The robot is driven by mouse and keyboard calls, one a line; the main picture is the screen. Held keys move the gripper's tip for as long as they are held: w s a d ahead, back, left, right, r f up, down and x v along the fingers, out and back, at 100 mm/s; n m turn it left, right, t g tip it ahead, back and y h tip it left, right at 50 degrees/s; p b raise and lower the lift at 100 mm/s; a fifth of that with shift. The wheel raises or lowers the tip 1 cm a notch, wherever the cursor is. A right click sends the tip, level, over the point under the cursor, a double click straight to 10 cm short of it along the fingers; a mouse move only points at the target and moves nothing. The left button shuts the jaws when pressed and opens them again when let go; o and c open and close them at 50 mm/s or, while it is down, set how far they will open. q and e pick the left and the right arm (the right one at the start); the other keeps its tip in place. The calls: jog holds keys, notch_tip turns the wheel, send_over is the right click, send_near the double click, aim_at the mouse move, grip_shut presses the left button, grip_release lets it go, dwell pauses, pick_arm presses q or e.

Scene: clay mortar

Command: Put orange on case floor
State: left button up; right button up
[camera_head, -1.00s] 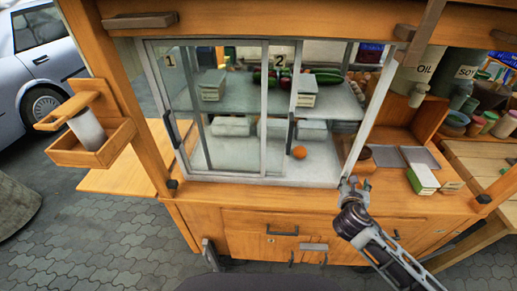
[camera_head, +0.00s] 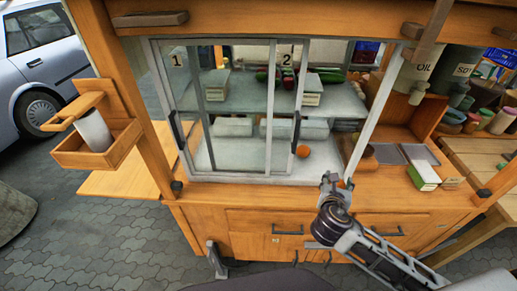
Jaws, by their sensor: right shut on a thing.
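The glass-front case (camera_head: 235,178) has a pale floor, a shelf above it, and sliding panes marked 1 and 2. One orange (camera_head: 303,151) rests on the case floor, just right of pane 2's frame. My right gripper (camera_head: 335,182) is at the case's lower front edge, right of the opening, outside the glass. It is shut on a small orange-coloured thing (camera_head: 341,184), mostly hidden by the fingers, so I cannot tell its full shape. I do not make out my left gripper.
Pane 2's frame and handle (camera_head: 296,131) stand left of the open gap. A brown pot (camera_head: 368,155), grey trays (camera_head: 418,153) and a green-and-white box (camera_head: 423,175) sit on the counter to the right. Produce and a white box (camera_head: 312,88) are on the shelf.

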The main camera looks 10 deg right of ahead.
pick_arm(q)
jog(key=shift+d+r+p, duration=0.2)
jog(key=shift+d, duration=0.3)
jog(key=shift+d+r+p, duration=0.15)
jog(key=shift+d+r, duration=0.05)
jog(key=shift+d, duration=0.3)
pick_arm(e)
jog(key=shift+w+d+f, duration=0.5)
jog(key=shift+w+d, duration=0.25)
jog(key=shift+w, duration=2.45)
jog(key=shift+w+d+f, duration=0.5)
jog(key=shift+w+d, duration=0.3)
jog(key=shift+w, duration=2.35)
jog(key=shift+w+d+f, duration=0.5)
jog(key=shift+w+d, duration=0.25)
jog(key=shift+w, duration=2.45)
jog(key=shift+f, duration=0.1)
jog(key=shift+f, duration=1.6)
jog(key=shift+w+f, duration=0.2)
jog(key=shift+f, duration=0.1)
jog(key=shift+f, duration=0.1)
